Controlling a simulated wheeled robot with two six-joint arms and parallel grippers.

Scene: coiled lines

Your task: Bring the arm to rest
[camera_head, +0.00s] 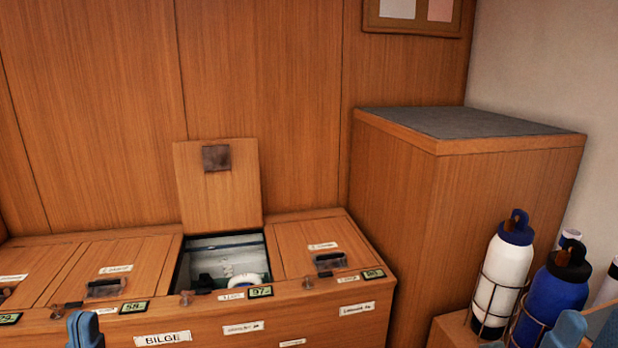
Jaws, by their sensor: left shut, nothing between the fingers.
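My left gripper (86,330) shows only as a blue tip at the bottom left edge, in front of the wooden locker bench. It is shut and empty, and apart from the lids. Light blue parts that look like my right gripper (568,328) show at the bottom right corner, in front of the bottles. They are cut off by the frame edge, so whether they are open or shut is unclear.
The bench has several lidded compartments; one lid (217,187) stands open against the wall over a bin (225,240) with a white round item inside. A tall wooden cabinet (400,200) stands right. White (505,265) and blue (557,292) bottles stand in wire holders.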

